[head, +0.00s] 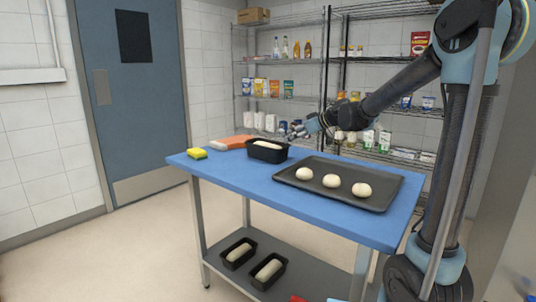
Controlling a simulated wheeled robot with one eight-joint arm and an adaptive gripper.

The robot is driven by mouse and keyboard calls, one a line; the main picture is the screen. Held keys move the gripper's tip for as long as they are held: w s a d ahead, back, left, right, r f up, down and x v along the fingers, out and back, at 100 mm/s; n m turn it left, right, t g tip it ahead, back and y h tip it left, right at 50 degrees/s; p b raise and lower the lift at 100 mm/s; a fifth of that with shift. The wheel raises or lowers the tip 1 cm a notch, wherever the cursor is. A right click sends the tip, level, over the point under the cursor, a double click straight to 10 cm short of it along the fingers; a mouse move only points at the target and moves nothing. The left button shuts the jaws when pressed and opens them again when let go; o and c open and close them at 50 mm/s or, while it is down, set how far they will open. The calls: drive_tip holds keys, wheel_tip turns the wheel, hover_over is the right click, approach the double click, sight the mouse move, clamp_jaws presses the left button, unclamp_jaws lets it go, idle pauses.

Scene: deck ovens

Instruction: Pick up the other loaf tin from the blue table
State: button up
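A black loaf tin (266,156) with pale dough in it stands upright near the back edge of the blue table (231,172). My gripper (291,133) is beside the tin's right end, at about rim height or a little above. The arm reaches in from the right over the back of the table. The fingers are small and dark against the shelf goods, so I cannot tell how wide they are or whether they touch the tin.
A black tray (310,193) with three dough balls lies right of the tin. Two loaf tins with dough (236,262) (268,281) stand on the lower shelf (222,279). Wire racks (281,98) stand behind.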

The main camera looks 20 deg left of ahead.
sight(267, 145)
drive_tip(key=x, duration=1.5)
drive_tip(key=shift+s+a+r, duration=0.1)
drive_tip(key=shift+s+a, duration=0.15)
drive_tip(key=shift+a, duration=0.45)
drive_tip(key=shift+c, duration=0.6)
drive_tip(key=c, duration=0.8)
